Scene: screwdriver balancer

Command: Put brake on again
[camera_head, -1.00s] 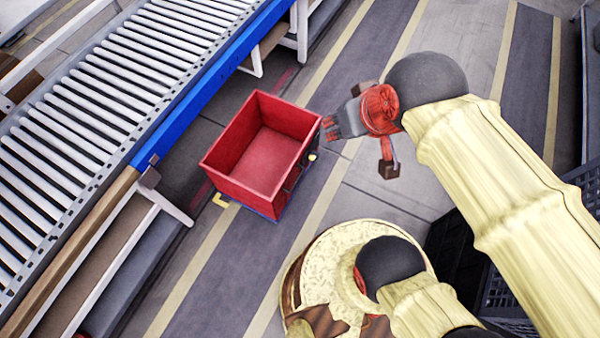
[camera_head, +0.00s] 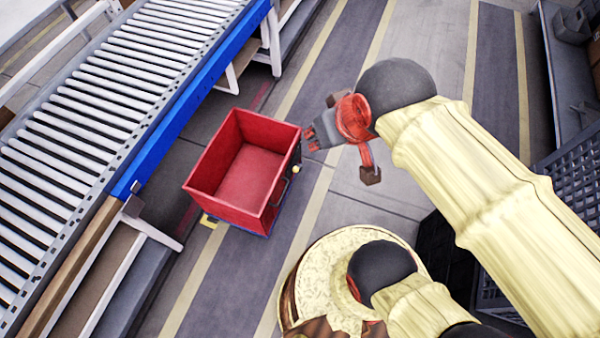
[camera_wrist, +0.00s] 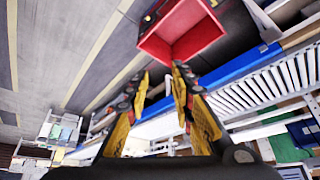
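A red open-topped cart (camera_head: 248,178) on a blue base stands on the floor beside the conveyor. It is empty. A small yellow knob (camera_head: 296,169) and a dark handle are on its right side. A yellow piece (camera_head: 209,220) shows at floor level by its left corner. I cannot tell which part is the brake. My gripper (camera_head: 308,139) is just right of the cart's far right corner in the head view, apparently above the floor. In the wrist view my gripper (camera_wrist: 160,84) has its two yellow fingers apart with nothing between them, and the cart (camera_wrist: 180,28) lies beyond them.
A roller conveyor (camera_head: 110,100) with a blue side rail (camera_head: 190,105) runs along the left, its support legs close to the cart. Dark crates (camera_head: 575,170) stand at the right. The striped floor (camera_head: 320,215) right of the cart is clear.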

